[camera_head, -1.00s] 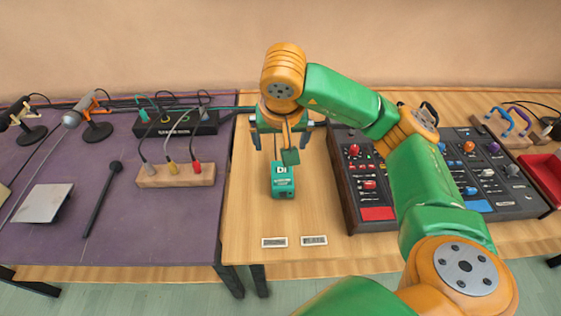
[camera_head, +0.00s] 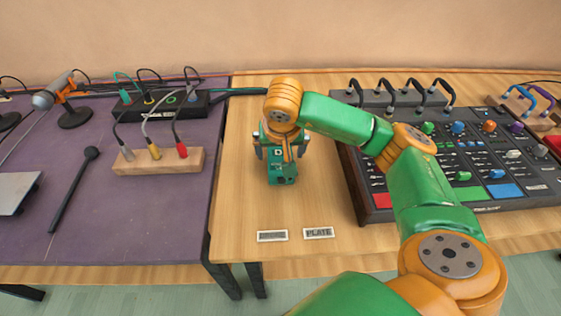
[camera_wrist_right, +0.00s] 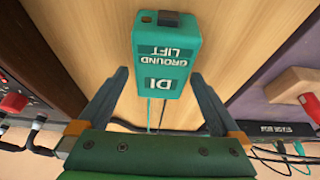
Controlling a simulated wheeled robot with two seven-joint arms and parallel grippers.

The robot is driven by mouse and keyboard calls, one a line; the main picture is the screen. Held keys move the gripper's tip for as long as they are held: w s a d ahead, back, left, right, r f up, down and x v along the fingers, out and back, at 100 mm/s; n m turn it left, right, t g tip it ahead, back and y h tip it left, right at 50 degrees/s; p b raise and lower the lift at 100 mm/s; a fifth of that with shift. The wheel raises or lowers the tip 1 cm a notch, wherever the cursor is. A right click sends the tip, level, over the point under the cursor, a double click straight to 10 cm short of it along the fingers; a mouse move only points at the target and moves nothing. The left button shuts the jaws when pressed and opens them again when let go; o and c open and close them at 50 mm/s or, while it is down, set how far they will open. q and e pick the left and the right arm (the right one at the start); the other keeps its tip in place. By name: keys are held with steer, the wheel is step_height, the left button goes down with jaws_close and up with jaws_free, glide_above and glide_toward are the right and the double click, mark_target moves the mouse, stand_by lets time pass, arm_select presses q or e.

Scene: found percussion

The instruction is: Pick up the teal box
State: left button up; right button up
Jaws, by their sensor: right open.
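The teal box (camera_head: 283,172) sits on the wooden table, partly hidden under my right gripper in the head view. In the right wrist view the teal box (camera_wrist_right: 165,55) shows its face with "DI" and "GROUND LIFT" printed on it. My right gripper (camera_head: 280,160) is over the box's far end, pointing down. In the right wrist view its two fingers (camera_wrist_right: 160,92) are spread wide, with the near part of the box between and beyond the tips. Nothing is held. My left gripper is not in view.
A mixing console (camera_head: 470,165) stands right of the box. A wooden block with plugs (camera_head: 160,160), a black stage box (camera_head: 160,103) and a mallet (camera_head: 75,185) lie on the purple cloth at left. Two small label plates (camera_head: 318,233) lie in front, with bare table between.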

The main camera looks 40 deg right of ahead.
mark_target(279, 149)
steer(key=shift+w+d+f, duration=0.1)
steer(key=shift+w+f, duration=0.05)
steer(key=shift+f, duration=0.25)
jaws_close()
steer(key=v, duration=0.5)
steer(key=shift+w+r, duration=0.2)
steer(key=shift+w, duration=0.15)
steer(key=p+v, duration=0.1)
steer(key=v, duration=0.1)
steer(key=p+v, duration=0.1)
steer(key=v, duration=0.1)
steer(key=s+v, duration=0.1)
steer(key=v, duration=0.1)
steer(key=shift+s+a+p, duration=0.2)
steer(key=shift+a+p, duration=0.2)
steer(key=shift+a, duration=0.1)
steer(key=s+a+r, duration=0.2)
steer(key=s+a, duration=0.3)
steer(key=s, duration=0.2)
steer(key=shift+r+p, duration=0.25)
steer(key=shift+p, duration=0.05)
